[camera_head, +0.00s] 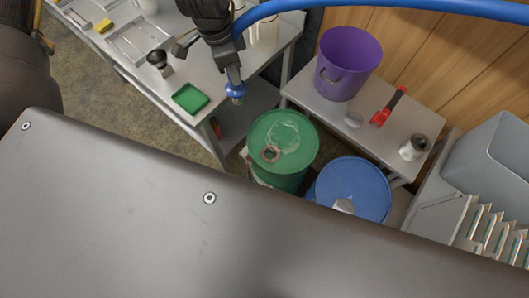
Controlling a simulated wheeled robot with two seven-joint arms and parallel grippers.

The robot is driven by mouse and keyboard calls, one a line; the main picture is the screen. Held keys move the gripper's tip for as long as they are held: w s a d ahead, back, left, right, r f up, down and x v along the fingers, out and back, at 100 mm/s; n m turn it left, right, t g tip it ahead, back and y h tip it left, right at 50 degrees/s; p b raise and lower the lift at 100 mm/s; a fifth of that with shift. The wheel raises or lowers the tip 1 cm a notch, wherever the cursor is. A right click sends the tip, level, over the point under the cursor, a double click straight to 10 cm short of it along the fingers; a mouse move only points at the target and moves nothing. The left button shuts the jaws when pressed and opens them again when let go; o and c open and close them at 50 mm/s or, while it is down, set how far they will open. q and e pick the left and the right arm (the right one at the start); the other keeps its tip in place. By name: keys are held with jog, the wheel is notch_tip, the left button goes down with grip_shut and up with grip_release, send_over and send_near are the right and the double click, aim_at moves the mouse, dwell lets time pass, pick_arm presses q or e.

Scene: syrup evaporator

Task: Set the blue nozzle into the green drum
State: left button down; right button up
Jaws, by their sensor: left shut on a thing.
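The blue nozzle (235,90) hangs point-down from my left gripper (228,60), which is shut on it. A thick blue hose (300,7) curves in from the upper right to the gripper. The green drum (300,130) stands below and to the right of the nozzle. Its top has a dark round opening (270,155) near the front left and a pale smeared patch. The nozzle is apart from the drum, up and left of the opening. My right gripper is not in view.
A blue drum (360,185) stands right of the green one. A grey bench (300,90) behind bears a purple bucket (348,65), a red-handled tool (388,107) and a metal canister (414,147). A green tray (190,98) lies on the left table.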

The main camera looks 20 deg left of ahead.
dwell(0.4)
pick_arm(q)
jog(key=n, duration=0.5)
jog(key=shift+w+t+y, duration=0.1)
jog(key=shift+t+y, duration=0.2)
